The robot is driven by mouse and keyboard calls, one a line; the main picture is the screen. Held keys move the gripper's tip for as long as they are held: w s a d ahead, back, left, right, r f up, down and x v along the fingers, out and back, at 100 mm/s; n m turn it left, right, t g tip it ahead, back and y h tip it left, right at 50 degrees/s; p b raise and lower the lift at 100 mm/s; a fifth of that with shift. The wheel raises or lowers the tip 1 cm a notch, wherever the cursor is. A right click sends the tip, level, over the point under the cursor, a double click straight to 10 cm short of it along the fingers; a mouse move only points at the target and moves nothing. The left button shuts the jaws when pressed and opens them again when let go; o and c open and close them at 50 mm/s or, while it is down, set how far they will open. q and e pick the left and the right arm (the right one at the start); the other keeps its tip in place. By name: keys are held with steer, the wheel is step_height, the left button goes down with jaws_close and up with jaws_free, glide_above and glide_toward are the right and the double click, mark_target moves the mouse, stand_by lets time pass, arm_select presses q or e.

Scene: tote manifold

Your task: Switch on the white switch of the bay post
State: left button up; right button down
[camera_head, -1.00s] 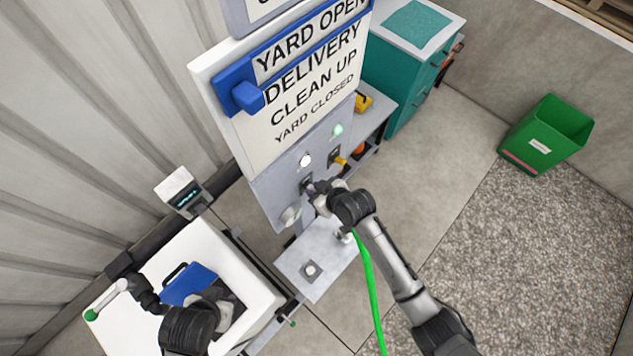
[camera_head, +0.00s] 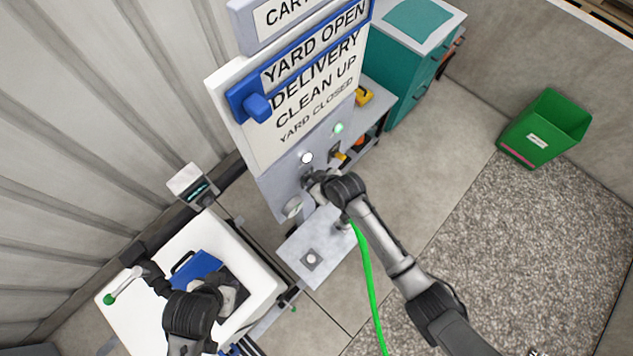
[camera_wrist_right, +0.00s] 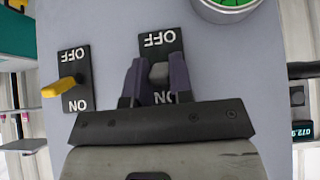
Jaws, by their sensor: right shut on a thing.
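The bay post's grey panel (camera_head: 273,184) carries the white switch (camera_wrist_right: 159,72), a pale grey lever on a black OFF/ON plate (camera_wrist_right: 163,42). The lettering is upside down in the right wrist view, with OFF at the top and ON at the bottom. My right gripper (camera_wrist_right: 158,80) is shut on the lever, one finger on each side, near the plate's middle. In the head view my right gripper (camera_head: 312,182) is at the panel and hides the switch. My left arm is at the lower left over a white tote (camera_head: 146,327); its fingers are not clear.
A yellow switch (camera_wrist_right: 64,86) sits beside the white one. A round gauge-like part with green (camera_wrist_right: 228,4) is close on the other side. A lit white lamp (camera_head: 306,157) and green lamp (camera_head: 338,128) are above. A green hose (camera_head: 367,275) hangs below my right arm.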

steer(key=c, duration=1)
jaws_free()
steer(key=b+v, duration=0.1)
steer(key=v, duration=1.2)
steer(key=shift+s+d+r+b, duration=0.15)
steer(key=shift+d+r+b, duration=0.05)
steer(key=shift+r+b, duration=0.1)
